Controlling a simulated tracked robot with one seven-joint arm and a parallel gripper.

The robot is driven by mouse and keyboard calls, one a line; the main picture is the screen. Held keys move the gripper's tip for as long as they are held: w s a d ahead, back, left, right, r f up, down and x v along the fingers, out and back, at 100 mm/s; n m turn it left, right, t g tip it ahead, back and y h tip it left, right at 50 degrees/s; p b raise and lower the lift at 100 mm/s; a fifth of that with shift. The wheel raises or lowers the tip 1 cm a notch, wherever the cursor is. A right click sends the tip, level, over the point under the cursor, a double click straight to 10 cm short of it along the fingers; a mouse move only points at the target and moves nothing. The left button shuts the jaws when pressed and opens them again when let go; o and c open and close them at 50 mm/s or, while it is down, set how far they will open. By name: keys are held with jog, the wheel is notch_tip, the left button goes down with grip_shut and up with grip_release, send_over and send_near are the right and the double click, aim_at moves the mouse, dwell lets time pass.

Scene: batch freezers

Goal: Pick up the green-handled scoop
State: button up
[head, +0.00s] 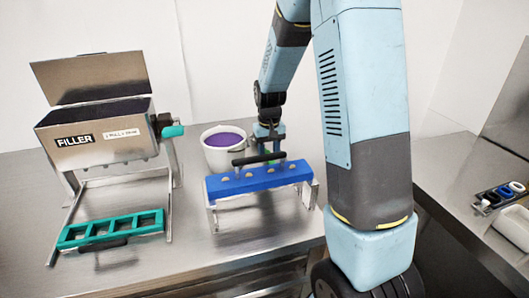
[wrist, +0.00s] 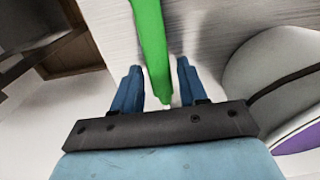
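The green scoop handle (wrist: 152,45) runs from the top edge of the wrist view down between the two blue fingers of my gripper (wrist: 158,85). My gripper is open, with a visible gap on each side of the handle. The scoop's bowl is not visible. In the head view my gripper (head: 268,150) is low at the bench, behind the blue bar and right of the white bucket. Only a small bit of green shows there, so most of the scoop is hidden.
The white bucket (head: 211,158) with purple contents stands close beside my gripper; its wall (wrist: 265,60) fills the wrist view's right side. A blue bar (head: 240,184) on a metal stand is in front. A metal filler (head: 110,125) and green tray (head: 75,236) are left.

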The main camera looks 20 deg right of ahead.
grip_shut()
jog(key=shift+r, duration=0.1)
